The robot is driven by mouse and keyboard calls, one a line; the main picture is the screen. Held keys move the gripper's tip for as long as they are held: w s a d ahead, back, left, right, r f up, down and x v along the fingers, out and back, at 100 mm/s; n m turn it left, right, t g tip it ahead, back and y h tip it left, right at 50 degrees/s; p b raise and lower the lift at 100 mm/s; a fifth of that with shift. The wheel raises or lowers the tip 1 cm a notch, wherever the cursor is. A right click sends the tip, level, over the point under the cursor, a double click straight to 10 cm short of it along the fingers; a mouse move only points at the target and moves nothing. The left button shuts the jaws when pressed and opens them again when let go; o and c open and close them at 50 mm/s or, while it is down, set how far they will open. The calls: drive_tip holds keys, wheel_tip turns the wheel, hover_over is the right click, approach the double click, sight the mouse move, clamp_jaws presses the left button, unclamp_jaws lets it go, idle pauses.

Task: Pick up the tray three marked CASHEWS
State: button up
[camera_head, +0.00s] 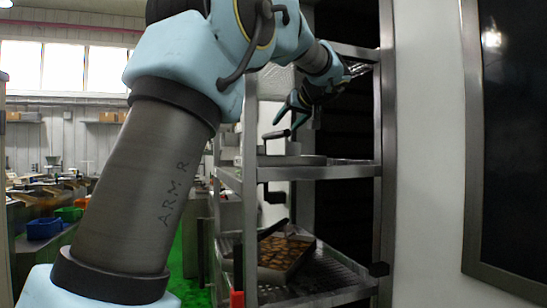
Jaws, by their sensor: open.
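A metal rack (322,172) with several shelves stands right of centre. A shallow grey tray (300,160) lies on its middle shelf, with a dark handle-like part near its left end. A tray with brown pieces (284,252) sits tilted on the lower shelf. I cannot read any marking, so I cannot tell which tray is the CASHEWS one. My gripper (286,126) is open, pointing down and left above the middle shelf tray. It appears empty, and whether it touches the tray's dark part is unclear.
My arm covers much of the left and top of the view. The rack's upright posts (387,130) and shelf edges stand close around the gripper. A white wall (428,150) is to the right. Blue bins (44,228) and cluttered benches are far left.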

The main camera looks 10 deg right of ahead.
sight(277, 132)
drive_tip(key=p+x, duration=0.1)
drive_tip(key=x, duration=0.1)
drive_tip(key=a+p+x, duration=0.1)
drive_tip(key=p+x, duration=0.1)
drive_tip(key=x, duration=0.1)
drive_tip(key=shift+w+f, duration=0.35)
drive_tip(key=shift+f, duration=0.05)
clamp_jaws()
idle(1.1)
drive_tip(key=shift+r, duration=0.2)
